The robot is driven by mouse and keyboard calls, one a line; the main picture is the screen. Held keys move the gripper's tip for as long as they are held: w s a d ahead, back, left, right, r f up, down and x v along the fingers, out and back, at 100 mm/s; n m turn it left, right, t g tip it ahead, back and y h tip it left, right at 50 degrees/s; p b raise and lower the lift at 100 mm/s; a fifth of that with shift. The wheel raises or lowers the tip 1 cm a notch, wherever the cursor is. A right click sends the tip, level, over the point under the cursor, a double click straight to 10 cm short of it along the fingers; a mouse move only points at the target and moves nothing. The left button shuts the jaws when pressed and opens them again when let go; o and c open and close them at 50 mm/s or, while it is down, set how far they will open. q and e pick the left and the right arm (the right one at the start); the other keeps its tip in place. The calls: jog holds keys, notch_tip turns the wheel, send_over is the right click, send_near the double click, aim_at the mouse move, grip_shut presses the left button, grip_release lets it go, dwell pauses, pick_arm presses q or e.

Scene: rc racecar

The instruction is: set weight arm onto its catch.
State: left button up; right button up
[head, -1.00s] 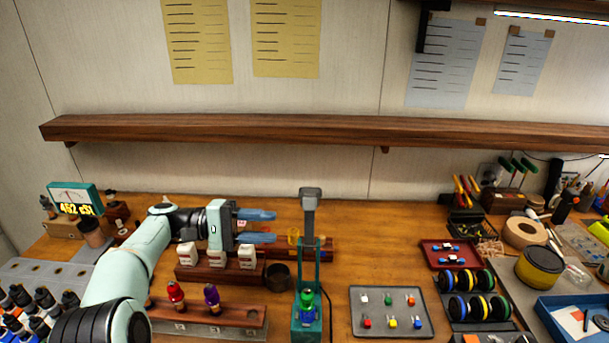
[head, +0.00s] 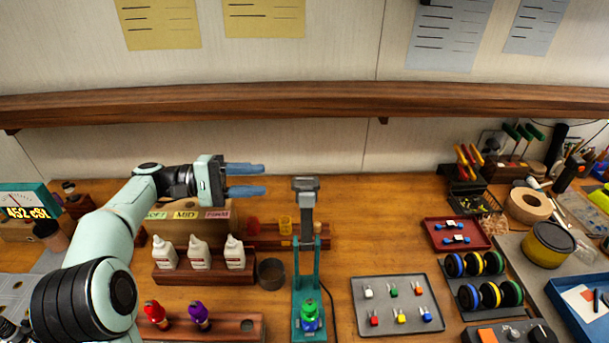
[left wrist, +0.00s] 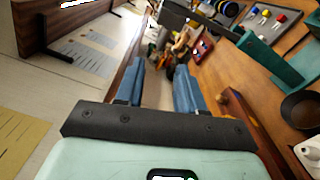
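The weight arm (head: 307,215) stands up from a teal stand (head: 297,285), with a dark grey weight block at its top. In the head view it looks near upright; its catch is not clearly visible. A green and blue part (head: 309,314) sits at the foot of the stand. My left gripper (head: 264,179) is open and empty, fingers pointing right, a short way left of the weight block and apart from it. In the left wrist view, the spread blue fingers (left wrist: 160,70) have nothing between them, and the teal stand (left wrist: 268,62) is at upper right. My right gripper is not in view.
White bottles in a wooden rack (head: 204,273) and a dark cup (head: 271,273) stand left of the stand. A labelled cardboard box (head: 160,230) is under my left arm. A grey tray of small coloured parts (head: 360,300) lies right. A wooden shelf (head: 300,104) runs above.

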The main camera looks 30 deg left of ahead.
aim_at(306, 178)
pick_arm(q)
jog(key=p+x, duration=0.1)
jog(key=x, duration=1)
grip_shut()
